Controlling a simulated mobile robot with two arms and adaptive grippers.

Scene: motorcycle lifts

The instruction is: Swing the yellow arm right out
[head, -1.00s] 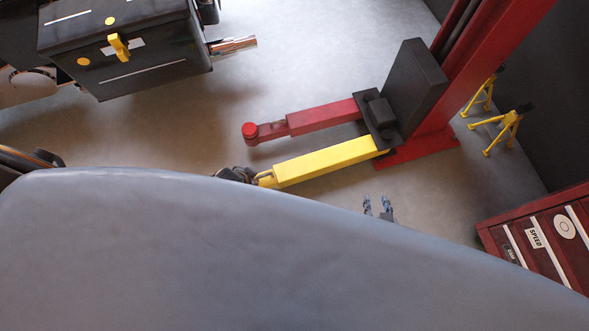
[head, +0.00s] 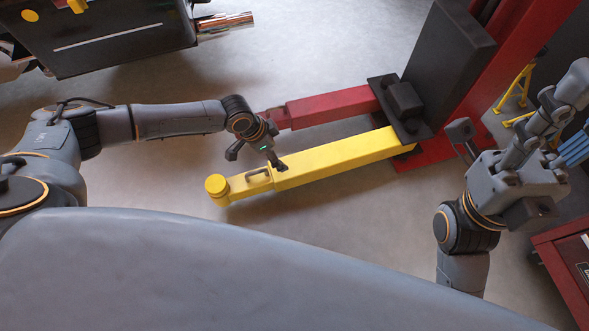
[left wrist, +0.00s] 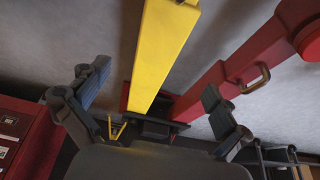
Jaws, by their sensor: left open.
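The yellow arm (head: 335,158) reaches left from the foot of the red lift post, with a round pad (head: 216,185) at its free end and a small dark handle (head: 258,178) near that end. My left gripper (head: 257,160) is open above the yellow arm, close to the handle. I cannot tell whether it touches. In the left wrist view the yellow arm (left wrist: 162,55) runs between the spread fingers of my left gripper (left wrist: 155,95), with nothing visibly clamped. My right gripper (head: 512,130) is raised at the right, its fingers spread and empty, away from the yellow arm.
A red arm (head: 330,108) lies beside the yellow one, behind it; its handle (left wrist: 256,78) shows in the left wrist view. The red post (head: 515,70) and yellow stands (head: 515,95) are at the right, a red cabinet (head: 570,265) lower right. Floor in front is clear.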

